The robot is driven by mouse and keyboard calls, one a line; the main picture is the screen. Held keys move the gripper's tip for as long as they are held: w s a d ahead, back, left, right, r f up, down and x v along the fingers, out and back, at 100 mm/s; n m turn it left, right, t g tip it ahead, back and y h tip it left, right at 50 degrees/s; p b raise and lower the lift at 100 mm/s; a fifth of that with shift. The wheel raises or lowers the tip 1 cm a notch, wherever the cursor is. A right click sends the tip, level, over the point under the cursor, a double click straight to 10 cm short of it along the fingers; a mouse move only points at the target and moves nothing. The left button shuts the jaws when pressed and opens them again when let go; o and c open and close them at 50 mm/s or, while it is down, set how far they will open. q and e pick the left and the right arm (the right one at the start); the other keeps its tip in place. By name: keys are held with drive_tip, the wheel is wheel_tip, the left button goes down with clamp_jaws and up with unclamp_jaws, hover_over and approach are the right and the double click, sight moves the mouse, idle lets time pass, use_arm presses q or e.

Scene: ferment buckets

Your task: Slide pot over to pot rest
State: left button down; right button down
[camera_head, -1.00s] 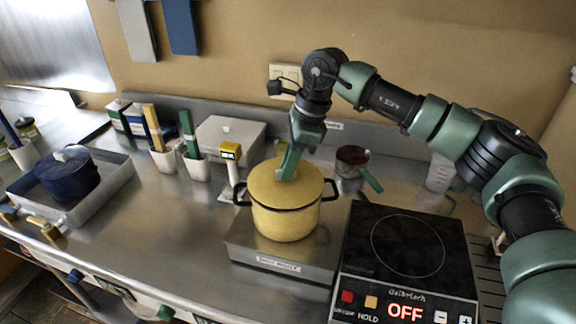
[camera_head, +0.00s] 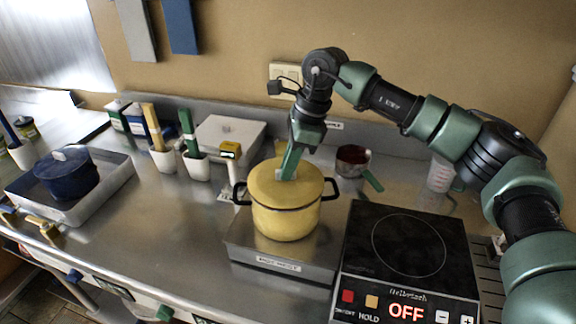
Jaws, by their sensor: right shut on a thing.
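A yellow pot (camera_head: 285,217) with two black side handles and a yellow lid stands on a low, labelled metal platform (camera_head: 275,262), which appears to be the pot rest. My right gripper (camera_head: 288,172) reaches down from above and is shut at the top of the pot's lid, on what looks like its knob; the fingers hide most of the knob. The lid sits on the pot. My left gripper is not in view.
A black cooktop (camera_head: 408,250) reading OFF is right of the platform. A dark blue pot (camera_head: 67,174) sits in a metal tray (camera_head: 108,187) at left. A red-brown saucepan (camera_head: 353,159), white box (camera_head: 226,135) and utensil cups stand behind. Counter left of the platform is clear.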

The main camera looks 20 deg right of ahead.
idle(0.6)
idle(0.3)
drive_tip(key=c, duration=0.9)
unclamp_jaws()
drive_tip(key=shift+c, duration=0.2)
drive_tip(key=shift+r, duration=0.1)
drive_tip(key=shift+r+p, duration=2)
drive_tip(key=shift+r, duration=1.45)
clamp_jaws()
